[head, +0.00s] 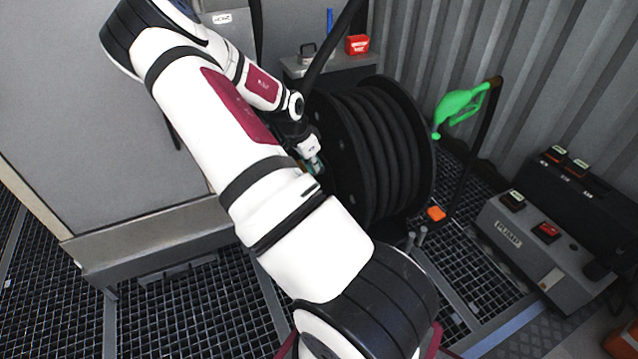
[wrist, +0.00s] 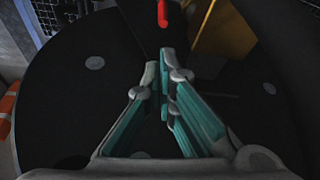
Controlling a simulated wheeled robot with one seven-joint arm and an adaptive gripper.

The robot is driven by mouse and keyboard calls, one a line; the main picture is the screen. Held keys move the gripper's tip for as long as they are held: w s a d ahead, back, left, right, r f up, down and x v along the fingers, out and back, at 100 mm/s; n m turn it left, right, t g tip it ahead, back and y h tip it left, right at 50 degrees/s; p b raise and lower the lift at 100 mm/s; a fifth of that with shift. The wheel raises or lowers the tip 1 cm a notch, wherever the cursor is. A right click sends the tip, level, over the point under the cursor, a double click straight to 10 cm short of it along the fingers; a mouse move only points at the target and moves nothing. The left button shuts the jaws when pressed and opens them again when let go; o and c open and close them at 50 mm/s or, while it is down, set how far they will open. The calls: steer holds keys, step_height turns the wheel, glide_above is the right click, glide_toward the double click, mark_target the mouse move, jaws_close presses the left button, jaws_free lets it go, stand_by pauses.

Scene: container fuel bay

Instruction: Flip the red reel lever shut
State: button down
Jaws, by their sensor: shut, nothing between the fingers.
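The red lever (wrist: 163,13) shows at the top middle of the wrist view, small and cut off by the frame edge. It lies just beyond my fingertips, with a visible gap. The black reel (head: 375,150) stands right of my gripper in the head view, wound with thick black hose. Its dark round side disc (wrist: 85,100) fills most of the wrist view. My gripper (wrist: 166,72) is shut and empty, fingers pointing toward the lever. In the head view my gripper (head: 316,165) is beside the reel's left side. The lever is hidden there.
A yellow-brown bracket (wrist: 225,38) is right of the lever. A green nozzle (head: 460,104) hangs right of the reel. A grey pump box (head: 530,248) stands on the right. A red box (head: 357,44) sits on the grey cabinet behind. Open grating (head: 170,315) lies at front left.

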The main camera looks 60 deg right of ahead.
steer(key=b+x, duration=0.4)
steer(key=x, duration=0.6)
steer(key=shift+w+a, duration=0.1)
steer(key=shift+a, duration=0.1)
